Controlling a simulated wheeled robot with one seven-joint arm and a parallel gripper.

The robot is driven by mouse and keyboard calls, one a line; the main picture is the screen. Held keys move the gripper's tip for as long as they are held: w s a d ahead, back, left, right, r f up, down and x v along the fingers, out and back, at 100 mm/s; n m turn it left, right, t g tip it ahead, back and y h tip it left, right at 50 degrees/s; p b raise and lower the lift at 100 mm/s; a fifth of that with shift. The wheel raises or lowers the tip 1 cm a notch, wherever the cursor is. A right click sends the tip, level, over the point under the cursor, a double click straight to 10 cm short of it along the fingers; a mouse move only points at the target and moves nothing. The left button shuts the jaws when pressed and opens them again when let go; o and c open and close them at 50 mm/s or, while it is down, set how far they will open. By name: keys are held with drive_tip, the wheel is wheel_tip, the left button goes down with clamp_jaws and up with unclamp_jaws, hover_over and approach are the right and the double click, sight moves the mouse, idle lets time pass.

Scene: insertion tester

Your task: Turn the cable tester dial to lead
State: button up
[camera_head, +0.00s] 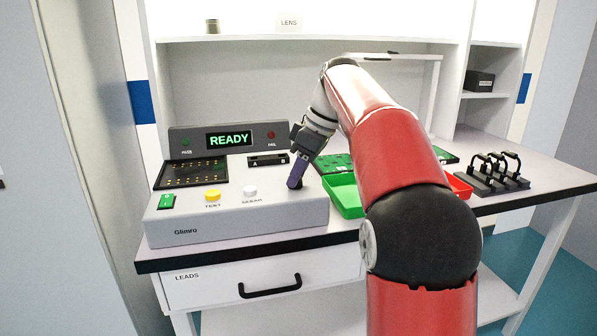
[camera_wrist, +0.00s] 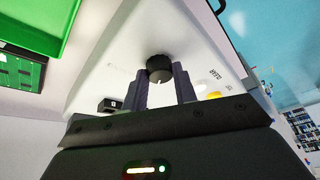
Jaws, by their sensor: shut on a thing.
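The cable tester (camera_head: 240,222) is a white box marked Glimro on the bench, with a lit READY screen (camera_head: 229,139). Its round black dial (camera_wrist: 159,67) with a pale pointer mark shows in the wrist view between my gripper's two fingers. My gripper (camera_head: 295,183) points down onto the right end of the tester's top and hides the dial in the head view. In the wrist view my gripper (camera_wrist: 161,82) is shut on the dial. The lettering beside the dial is too faint to read, so I cannot tell its setting.
A yellow TEST button (camera_head: 213,195) and a white CLEAR button (camera_head: 250,191) are left of my gripper. A green tray (camera_head: 345,196) stands close to the tester's right. A red tray (camera_head: 460,186) and black clips (camera_head: 494,176) are farther right.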

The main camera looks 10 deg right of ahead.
drive_tip(key=o, duration=1)
drive_tip(key=shift+r, duration=0.1)
drive_tip(key=v, duration=0.7)
drive_tip(key=shift+s+d+r, duration=0.1)
drive_tip(key=shift+d+r, duration=0.05)
drive_tip(key=shift+r, duration=0.05)
